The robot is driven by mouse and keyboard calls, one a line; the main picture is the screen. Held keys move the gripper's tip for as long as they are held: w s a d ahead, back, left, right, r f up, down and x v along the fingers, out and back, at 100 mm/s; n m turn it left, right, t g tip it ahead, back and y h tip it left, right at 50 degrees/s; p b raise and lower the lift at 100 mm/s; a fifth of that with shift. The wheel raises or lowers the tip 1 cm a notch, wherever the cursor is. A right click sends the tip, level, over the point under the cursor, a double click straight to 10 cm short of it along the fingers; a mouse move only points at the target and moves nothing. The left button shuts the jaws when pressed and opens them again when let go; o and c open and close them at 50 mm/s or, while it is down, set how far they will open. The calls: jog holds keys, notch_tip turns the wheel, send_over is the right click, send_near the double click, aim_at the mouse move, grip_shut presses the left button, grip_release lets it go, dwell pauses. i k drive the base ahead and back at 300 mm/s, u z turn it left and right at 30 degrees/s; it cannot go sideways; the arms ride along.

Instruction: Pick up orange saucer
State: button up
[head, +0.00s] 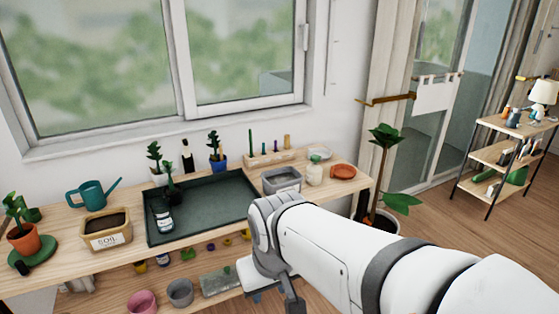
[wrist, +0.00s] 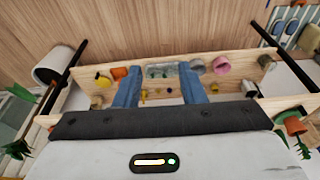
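The orange saucer (head: 343,171) lies at the right end of the wooden table top in the head view, beside a small pale jar. I cannot make it out for sure in the wrist view. My gripper (wrist: 158,72) shows two blue fingers set wide apart with nothing between them. In the head view my arm reaches in from the lower right. My gripper is low in front of the table, mostly hidden behind my wrist, to the left of the saucer and well apart from it.
The wooden table (head: 215,238) also bears a dark green tray (head: 215,200), a grey tub (head: 281,180), a pale jar (head: 314,174) and a white dish (head: 319,153). A potted plant (head: 385,221) stands right of the table. Pots (head: 180,292) fill the lower shelf.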

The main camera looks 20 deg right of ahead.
aim_at(341, 172)
jog(key=z, duration=0.45)
jog(key=i, duration=0.75)
jog(key=z, duration=1.05)
jog(key=i, duration=1.05)
jog(key=z, duration=0.2)
